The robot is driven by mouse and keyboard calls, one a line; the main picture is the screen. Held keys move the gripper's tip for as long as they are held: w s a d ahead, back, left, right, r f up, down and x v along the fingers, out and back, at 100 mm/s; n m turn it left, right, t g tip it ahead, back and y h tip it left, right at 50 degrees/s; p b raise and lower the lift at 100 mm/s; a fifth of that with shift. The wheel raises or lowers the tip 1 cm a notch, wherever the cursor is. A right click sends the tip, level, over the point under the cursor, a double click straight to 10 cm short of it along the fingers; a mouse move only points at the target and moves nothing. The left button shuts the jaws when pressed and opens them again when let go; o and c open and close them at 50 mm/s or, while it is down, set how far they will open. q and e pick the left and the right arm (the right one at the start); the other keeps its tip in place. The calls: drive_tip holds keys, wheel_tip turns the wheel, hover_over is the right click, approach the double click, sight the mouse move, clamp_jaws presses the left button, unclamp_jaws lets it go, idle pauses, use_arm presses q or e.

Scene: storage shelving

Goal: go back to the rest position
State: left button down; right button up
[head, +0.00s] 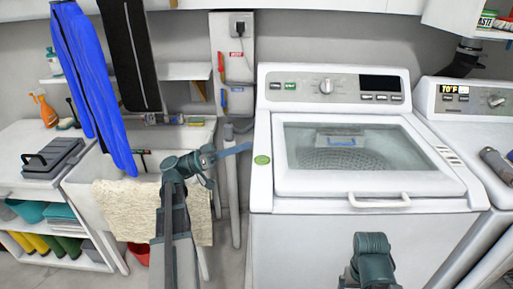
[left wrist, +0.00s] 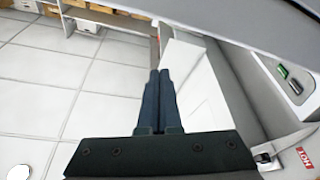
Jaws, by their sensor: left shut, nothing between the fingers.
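My left gripper (head: 236,150) is raised in front of the sink and points right, toward the left edge of the washing machine (head: 262,225). In the left wrist view its two dark fingers (left wrist: 158,95) lie together with nothing between them. Part of my right arm (head: 371,262) shows at the bottom, in front of the washer. Its gripper is not visible in the head view.
The washer's glass lid (head: 355,160) is closed. Another machine (head: 470,125) stands at the right. At the left are a sink with a beige towel (head: 130,205), hanging blue trousers (head: 90,80) and a grey toolbox (head: 52,157) on a shelf unit.

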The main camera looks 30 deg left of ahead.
use_arm(q)
drive_tip(key=shift+v, duration=0.8)
drive_tip(key=shift+r, duration=0.15)
